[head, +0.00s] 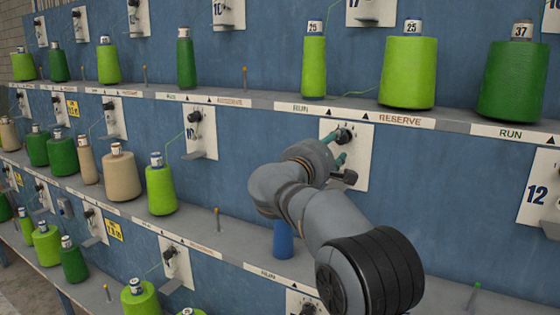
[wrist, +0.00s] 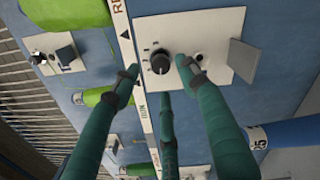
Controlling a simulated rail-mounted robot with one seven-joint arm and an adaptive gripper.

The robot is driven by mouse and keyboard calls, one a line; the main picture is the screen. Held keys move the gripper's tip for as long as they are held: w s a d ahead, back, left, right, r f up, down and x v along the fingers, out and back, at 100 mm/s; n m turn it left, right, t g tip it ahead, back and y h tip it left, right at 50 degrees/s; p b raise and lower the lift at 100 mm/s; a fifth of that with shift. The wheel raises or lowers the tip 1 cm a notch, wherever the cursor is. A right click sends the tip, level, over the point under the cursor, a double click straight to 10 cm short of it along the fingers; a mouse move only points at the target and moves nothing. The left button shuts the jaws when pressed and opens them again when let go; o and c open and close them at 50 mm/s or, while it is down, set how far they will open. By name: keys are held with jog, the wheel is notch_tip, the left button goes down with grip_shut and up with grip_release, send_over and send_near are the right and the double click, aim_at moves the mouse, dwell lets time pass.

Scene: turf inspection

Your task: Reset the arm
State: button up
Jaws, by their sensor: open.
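My arm reaches to the blue wall in the head view, with my gripper (head: 340,150) close in front of a white control panel (head: 358,178). In the wrist view my gripper (wrist: 160,80) has its teal fingers spread apart and holds nothing. A black knob (wrist: 160,62) on the panel shows between and just beyond the fingertips. The knob appears apart from the fingers, though contact is hard to tell. In the head view my arm and fingers hide part of the panel.
Green spools (head: 408,72) and a tan spool (head: 122,175) stand on the shelves (head: 450,122). A blue cylinder (head: 283,240) stands on the lower shelf below my arm. A metal flap (wrist: 243,60) juts from the panel. Thin pegs (head: 217,220) rise from the shelves.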

aim_at(341, 139)
jog(key=x, duration=0.7)
jog(key=shift+s, duration=0.1)
jog(key=shift+a, duration=0.1)
